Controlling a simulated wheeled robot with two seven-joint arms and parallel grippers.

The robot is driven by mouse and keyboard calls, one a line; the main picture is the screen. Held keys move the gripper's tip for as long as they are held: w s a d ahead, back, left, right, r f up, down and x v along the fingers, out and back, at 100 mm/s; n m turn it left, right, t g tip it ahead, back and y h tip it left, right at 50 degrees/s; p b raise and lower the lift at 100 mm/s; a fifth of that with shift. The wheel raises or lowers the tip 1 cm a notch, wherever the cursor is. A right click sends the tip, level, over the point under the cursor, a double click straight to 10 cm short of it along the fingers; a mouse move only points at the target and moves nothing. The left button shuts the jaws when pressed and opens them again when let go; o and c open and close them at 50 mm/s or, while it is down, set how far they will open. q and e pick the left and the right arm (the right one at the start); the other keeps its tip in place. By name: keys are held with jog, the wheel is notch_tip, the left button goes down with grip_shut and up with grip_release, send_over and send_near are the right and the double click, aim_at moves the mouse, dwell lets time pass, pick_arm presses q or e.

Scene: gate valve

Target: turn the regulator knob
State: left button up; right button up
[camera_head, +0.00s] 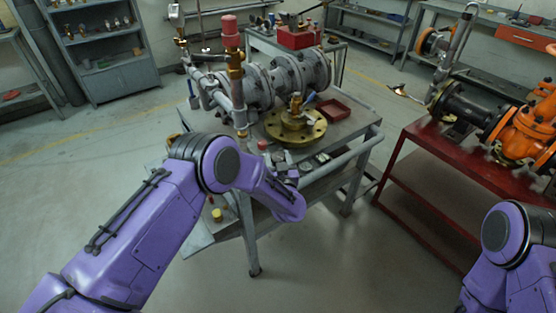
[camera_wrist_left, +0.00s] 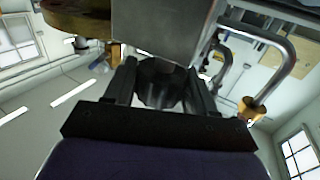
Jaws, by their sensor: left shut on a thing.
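The regulator knob (camera_wrist_left: 160,84) is dark and faceted and sits below a grey metal block (camera_wrist_left: 170,30) in the left wrist view. My left gripper (camera_wrist_left: 163,72) has one finger on each side of the knob and is shut on it. In the head view my left arm reaches to the front edge of the grey work table (camera_head: 340,160), and its wrist hides the knob and most of the gripper. My right arm shows only at the lower right edge, and its gripper is out of view.
On the table stand a brass flange (camera_head: 296,128), a grey flanged pipe assembly (camera_head: 262,86), a red-topped brass valve (camera_head: 231,40) and a red tray (camera_head: 334,109). A red bench (camera_head: 440,165) with an orange valve (camera_head: 530,130) is at right. The floor between is clear.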

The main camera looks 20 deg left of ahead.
pick_arm(q)
jog(key=shift+f+n+y+b, duration=0.1)
jog(key=shift+n+y+b, duration=0.2)
jog(key=shift+y, duration=0.2)
jog(key=shift+g, duration=0.3)
pick_arm(e)
jog(key=shift+f, duration=0.55)
pick_arm(q)
jog(key=o, duration=0.9)
jog(key=shift+r, duration=0.2)
jog(key=shift+s+d, duration=0.1)
jog(key=b+v, duration=0.1)
jog(key=v, duration=0.9)
jog(key=shift+s+d+f+b, duration=0.1)
jog(key=shift+s+d+b, duration=0.1)
jog(key=shift+b, duration=0.15)
pick_arm(e)
jog(key=shift+f, duration=0.95)
jog(key=shift+s, duration=0.1)
